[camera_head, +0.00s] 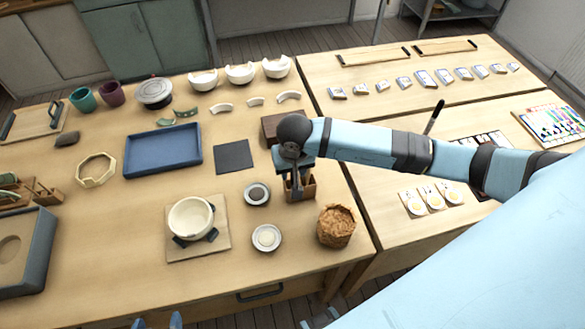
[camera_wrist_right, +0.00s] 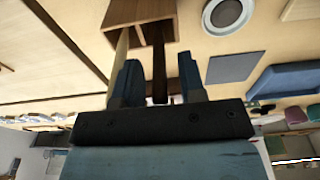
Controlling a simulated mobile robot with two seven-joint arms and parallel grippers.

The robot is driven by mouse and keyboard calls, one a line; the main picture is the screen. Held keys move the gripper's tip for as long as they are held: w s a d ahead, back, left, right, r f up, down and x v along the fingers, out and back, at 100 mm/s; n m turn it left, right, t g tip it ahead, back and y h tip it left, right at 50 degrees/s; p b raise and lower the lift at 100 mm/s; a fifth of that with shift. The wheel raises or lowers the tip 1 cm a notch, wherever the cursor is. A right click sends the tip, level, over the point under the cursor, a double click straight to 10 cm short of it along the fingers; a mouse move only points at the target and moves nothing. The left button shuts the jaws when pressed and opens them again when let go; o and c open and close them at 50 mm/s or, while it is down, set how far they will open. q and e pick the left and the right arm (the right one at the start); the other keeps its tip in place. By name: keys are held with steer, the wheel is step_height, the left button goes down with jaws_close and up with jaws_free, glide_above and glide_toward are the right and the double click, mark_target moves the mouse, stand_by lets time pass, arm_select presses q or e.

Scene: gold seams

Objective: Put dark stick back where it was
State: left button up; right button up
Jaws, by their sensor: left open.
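The dark stick (camera_wrist_right: 159,62) stands in a small wooden holder (camera_wrist_right: 142,12), its free end between the two fingers of my right gripper (camera_wrist_right: 157,82). Gaps show on both sides of the stick, so the gripper is open around it. A pale stick (camera_wrist_right: 120,55) stands in the same holder, beside the left finger in the right wrist view. In the head view my right gripper (camera_head: 293,182) is over the holder (camera_head: 309,188) and hides the sticks. My left gripper (camera_head: 156,322) shows only as fingertips at the bottom edge, open and away from the holder.
A brown wooden block (camera_head: 270,126) is just behind the holder. A dark flat square (camera_head: 234,156), small dishes (camera_head: 266,238) and a brown crumpled bag (camera_head: 336,225) are nearby. A blue tray (camera_head: 163,150) and a pot (camera_head: 191,217) on a board are further left.

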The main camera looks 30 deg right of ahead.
steer(key=shift+r, duration=0.1)
steer(key=shift+r, duration=0.25)
step_height(320, 180, up, 12)
steer(key=s+b, duration=0.1)
steer(key=shift+s+a+f+b, duration=0.2)
steer(key=shift+b, duration=0.2)
